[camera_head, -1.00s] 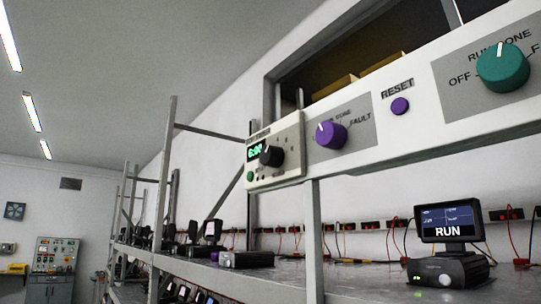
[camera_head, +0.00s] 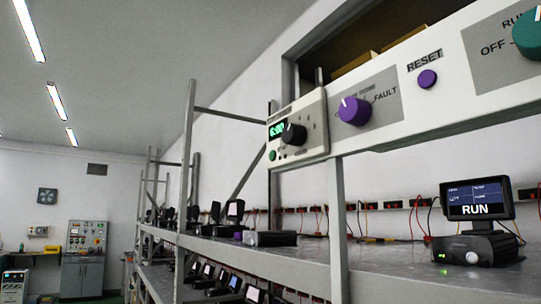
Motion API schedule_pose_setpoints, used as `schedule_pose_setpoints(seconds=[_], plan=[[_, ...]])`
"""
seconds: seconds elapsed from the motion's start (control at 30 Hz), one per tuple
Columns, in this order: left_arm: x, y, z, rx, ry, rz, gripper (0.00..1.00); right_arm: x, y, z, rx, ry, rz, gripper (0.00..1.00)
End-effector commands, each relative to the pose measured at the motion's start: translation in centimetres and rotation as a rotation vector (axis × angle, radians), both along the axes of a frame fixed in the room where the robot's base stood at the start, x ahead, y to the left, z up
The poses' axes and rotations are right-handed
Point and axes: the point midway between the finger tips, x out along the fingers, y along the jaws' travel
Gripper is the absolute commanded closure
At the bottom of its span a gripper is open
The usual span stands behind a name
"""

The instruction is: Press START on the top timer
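The top timer (camera_head: 310,112) is a cream box at the left end of the white panel on the upper rack beam. It has a lit green display (camera_head: 277,129), a black knob (camera_head: 293,134) and a small green button (camera_head: 272,155) at its lower left. The label by the button is too small to read. Neither of my grippers is in view.
The white panel also bears a purple knob (camera_head: 354,111), a purple RESET button (camera_head: 427,79) and a teal knob (camera_head: 528,36). A device with a RUN screen (camera_head: 478,198) stands on the shelf below. A grey control cabinet (camera_head: 84,262) stands far left.

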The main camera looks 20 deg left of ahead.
Motion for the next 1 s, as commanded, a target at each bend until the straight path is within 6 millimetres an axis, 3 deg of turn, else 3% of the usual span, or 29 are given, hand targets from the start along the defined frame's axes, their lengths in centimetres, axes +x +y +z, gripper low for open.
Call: schedule_pose_setpoints(seconds=[0.03, 0.3, 1.0], plan=[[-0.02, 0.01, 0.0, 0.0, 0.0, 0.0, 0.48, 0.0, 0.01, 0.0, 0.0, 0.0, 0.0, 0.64], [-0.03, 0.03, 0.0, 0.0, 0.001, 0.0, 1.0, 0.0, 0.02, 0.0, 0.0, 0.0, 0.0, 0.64], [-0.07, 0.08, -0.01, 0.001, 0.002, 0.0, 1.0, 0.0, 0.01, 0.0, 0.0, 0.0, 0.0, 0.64]])
